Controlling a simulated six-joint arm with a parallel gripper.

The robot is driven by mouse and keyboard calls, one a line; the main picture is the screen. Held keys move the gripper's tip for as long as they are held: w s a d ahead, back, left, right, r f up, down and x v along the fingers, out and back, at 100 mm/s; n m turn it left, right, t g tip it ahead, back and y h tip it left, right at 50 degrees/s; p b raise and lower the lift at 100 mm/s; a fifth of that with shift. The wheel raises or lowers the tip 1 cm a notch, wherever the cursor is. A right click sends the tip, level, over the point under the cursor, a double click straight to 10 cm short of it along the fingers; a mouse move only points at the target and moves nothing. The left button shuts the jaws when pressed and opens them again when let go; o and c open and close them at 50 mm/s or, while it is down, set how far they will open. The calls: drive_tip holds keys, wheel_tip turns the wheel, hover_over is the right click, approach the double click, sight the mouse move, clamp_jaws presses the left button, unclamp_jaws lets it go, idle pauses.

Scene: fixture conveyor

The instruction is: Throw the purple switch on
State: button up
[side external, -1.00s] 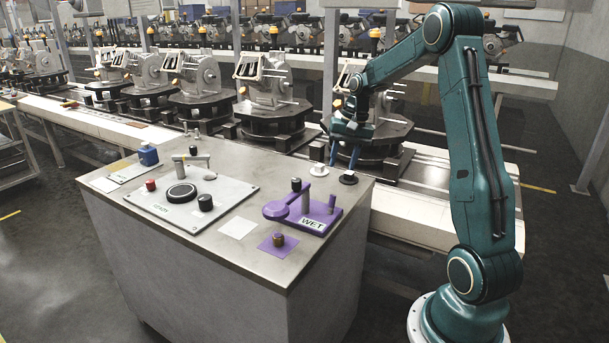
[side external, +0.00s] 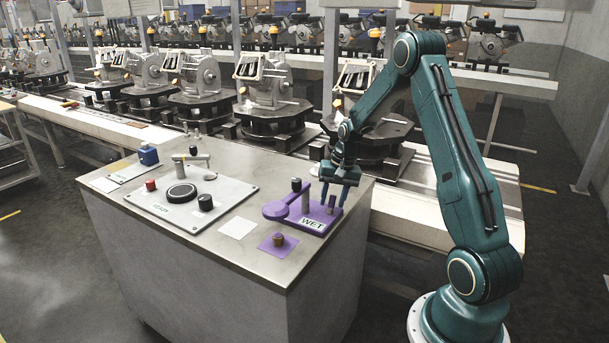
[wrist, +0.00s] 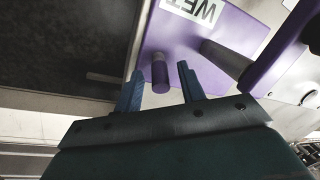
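The purple switch is a purple plate (side external: 318,222) labelled WET on the bench top. Its purple lever (side external: 285,206), with a round end, lies to the left past a grey-purple post. A short purple peg (wrist: 160,72) stands at the plate's right end. My gripper (side external: 333,199) points down over that end. In the wrist view its two blue fingers (wrist: 160,78) are apart, one on each side of the peg as seen there, with space showing beside it. Whether the fingertips are level with the peg I cannot tell. The lever also shows in the wrist view (wrist: 272,58), to the right.
A small purple square with a brown knob (side external: 278,240) sits in front of the switch. A black-topped knob (side external: 296,185) is just behind it. A grey panel (side external: 228,190) with knobs and a handle lies left. The conveyor with fixtures runs behind the bench.

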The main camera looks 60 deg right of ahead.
drive_tip(key=shift+w+f, duration=0.1)
drive_tip(key=shift+f, duration=0.45)
clamp_jaws()
drive_tip(key=shift+a, duration=0.1)
drive_tip(key=shift+a+r+h, duration=0.1)
drive_tip(key=shift+a+h, duration=0.1)
drive_tip(key=shift+h, duration=0.4)
unclamp_jaws()
